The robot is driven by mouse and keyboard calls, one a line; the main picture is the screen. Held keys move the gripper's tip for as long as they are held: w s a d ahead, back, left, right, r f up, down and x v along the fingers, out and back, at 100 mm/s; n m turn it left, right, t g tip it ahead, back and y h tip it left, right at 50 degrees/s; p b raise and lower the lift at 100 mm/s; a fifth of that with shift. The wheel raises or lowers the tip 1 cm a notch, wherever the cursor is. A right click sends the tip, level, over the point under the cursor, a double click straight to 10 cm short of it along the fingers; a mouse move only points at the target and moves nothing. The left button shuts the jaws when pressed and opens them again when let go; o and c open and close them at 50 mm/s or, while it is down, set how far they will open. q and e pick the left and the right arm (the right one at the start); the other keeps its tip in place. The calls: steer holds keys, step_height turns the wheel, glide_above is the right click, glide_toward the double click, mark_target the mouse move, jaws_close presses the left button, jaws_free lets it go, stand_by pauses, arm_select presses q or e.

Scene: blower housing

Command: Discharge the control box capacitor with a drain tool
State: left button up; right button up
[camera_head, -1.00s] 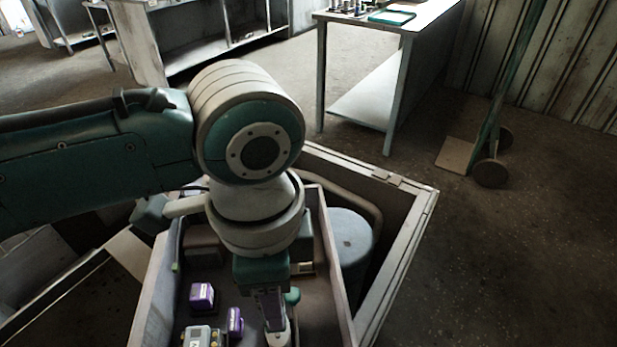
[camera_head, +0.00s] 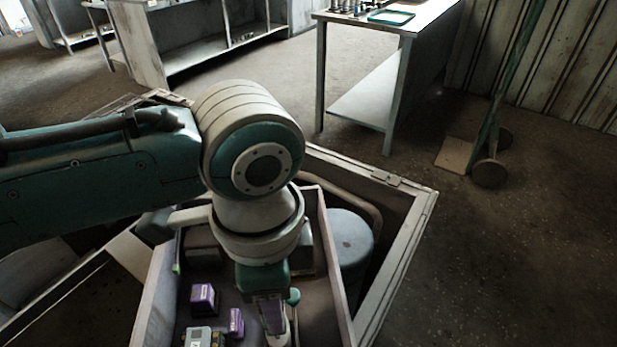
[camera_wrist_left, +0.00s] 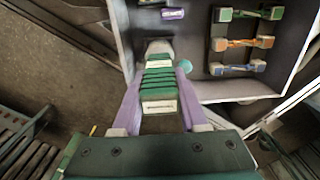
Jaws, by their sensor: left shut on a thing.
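The control box (camera_head: 157,292) is the open inner box with purple and grey parts inside. My left gripper (camera_head: 273,320) is inside its outline, pointing down. In the left wrist view my left gripper (camera_wrist_left: 157,116) has its purple fingers shut on a green ribbed tool (camera_wrist_left: 158,84) with white labels, which looks like the drain tool. Its pale rounded end (camera_wrist_left: 159,48) points toward the box floor; I cannot tell whether it touches anything. A teal round knob (camera_wrist_left: 185,66) is beside it. I cannot single out the capacitor with certainty. My right gripper is not in view.
Purple blocks (camera_head: 203,298) and a grey unit with yellow knobs (camera_head: 204,337) are left of the gripper. Coloured wired parts (camera_wrist_left: 241,42) line the box floor. A grey-blue cylinder (camera_head: 350,240) stands outside the inner box, within the larger housing frame (camera_head: 405,255). A workbench (camera_head: 395,27) stands behind.

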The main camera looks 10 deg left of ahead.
arm_select(q)
steer(key=shift+f, duration=0.3)
stand_by(0.5)
stand_by(0.9)
steer(key=shift+a+f, duration=0.1)
steer(key=shift+f, duration=0.05)
stand_by(1.2)
step_height(320, 180, up, 7)
steer(key=p, duration=0.8)
stand_by(0.3)
